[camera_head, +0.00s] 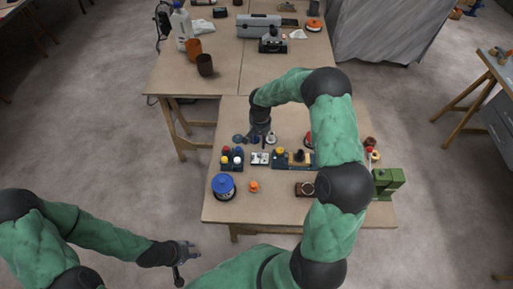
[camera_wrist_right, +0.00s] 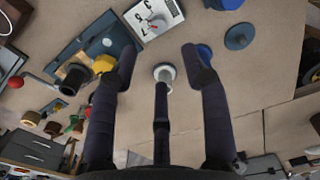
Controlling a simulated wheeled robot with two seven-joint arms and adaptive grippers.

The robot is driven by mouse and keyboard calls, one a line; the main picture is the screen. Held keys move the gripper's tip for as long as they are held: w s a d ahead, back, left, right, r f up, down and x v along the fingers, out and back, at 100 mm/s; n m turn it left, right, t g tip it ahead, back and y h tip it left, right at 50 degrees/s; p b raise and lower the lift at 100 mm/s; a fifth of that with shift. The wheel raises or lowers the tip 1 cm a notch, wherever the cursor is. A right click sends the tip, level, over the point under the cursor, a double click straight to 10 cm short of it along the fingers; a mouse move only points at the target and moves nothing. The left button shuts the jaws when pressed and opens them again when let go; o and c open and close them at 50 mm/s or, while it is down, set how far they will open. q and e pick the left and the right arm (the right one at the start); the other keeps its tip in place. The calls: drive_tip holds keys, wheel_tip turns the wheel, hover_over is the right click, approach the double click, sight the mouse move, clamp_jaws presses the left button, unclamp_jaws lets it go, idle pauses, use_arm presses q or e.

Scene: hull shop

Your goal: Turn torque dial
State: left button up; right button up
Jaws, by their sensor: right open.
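A white panel with a small round dial and red and green marks (camera_wrist_right: 155,17) lies at the top of the right wrist view. It also shows on the near table in the head view (camera_head: 260,158). A pale round knob (camera_wrist_right: 165,73) stands apart from it, seen just beyond my middle finger. My right gripper (camera_wrist_right: 160,65) is open, with its outer fingers spread either side of that knob; I cannot tell whether any finger touches it. In the head view my right gripper (camera_head: 261,132) is above the table's far part. My left gripper (camera_head: 184,258) is off the table at lower left.
A blue-topped round container (camera_head: 223,184) and an orange piece (camera_head: 254,186) stand at the near left. A green machine (camera_head: 388,181) is at the right edge. The table's front is mostly clear.

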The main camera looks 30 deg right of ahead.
sight(260, 153)
wheel_tip(260, 153, down, 10)
drive_tip(key=shift+s+f+b, duration=0.1)
drive_tip(key=shift+b, duration=0.3)
clamp_jaws()
